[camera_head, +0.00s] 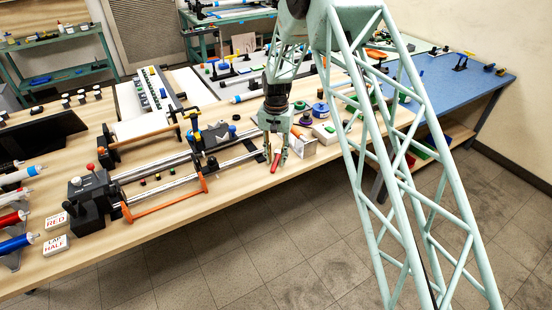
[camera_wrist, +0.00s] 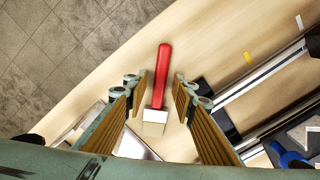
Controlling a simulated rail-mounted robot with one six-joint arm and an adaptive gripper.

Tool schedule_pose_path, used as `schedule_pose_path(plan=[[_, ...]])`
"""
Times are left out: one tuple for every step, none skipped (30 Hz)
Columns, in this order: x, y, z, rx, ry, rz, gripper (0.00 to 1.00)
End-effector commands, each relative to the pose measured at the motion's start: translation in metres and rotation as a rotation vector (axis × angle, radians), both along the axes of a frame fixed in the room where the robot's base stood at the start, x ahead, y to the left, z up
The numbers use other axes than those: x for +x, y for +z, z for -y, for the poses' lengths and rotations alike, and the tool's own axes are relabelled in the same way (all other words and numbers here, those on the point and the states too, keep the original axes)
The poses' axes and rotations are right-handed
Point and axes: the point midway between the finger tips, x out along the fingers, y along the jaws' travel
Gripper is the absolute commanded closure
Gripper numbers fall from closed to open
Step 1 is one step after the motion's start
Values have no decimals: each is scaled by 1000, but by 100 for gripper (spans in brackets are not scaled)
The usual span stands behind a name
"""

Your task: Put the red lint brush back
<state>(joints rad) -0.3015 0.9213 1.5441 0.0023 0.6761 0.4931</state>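The red lint brush has a red handle (camera_wrist: 162,72) and a pale head (camera_wrist: 154,118). In the wrist view it lies on the wooden bench between my gripper's fingers. My gripper (camera_wrist: 157,92) is open, with a gap on each side of the handle. In the head view my gripper (camera_head: 277,159) points down at the bench's front edge, and the brush's red handle (camera_head: 275,162) shows between and below the fingers.
A steel-railed winding rig with an orange handle (camera_head: 165,205) stands left of my gripper. A small open box (camera_head: 301,146) sits close to its right, with spools beyond. The bench's front edge is near; floor lies past it.

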Motion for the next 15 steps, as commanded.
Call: schedule_pose_path(plan=[[0,3,0,0,0,1,76],[1,4,0,1,0,1,76],[1,7,0,1,0,1,76],[1,9,0,1,0,1,76],[1,12,0,1,0,2,76],[1,15,0,1,0,2,76],[1,19,0,1,0,1,76],[1,22,0,1,0,1,76],[1,28,0,1,0,2,76],[1,32,0,1,0,2,76],[1,36,0,1,0,2,76],[1,41,0,1,0,2,76],[1,45,0,1,0,2,76],[1,50,0,1,0,2,76],[1,56,0,1,0,2,76]])
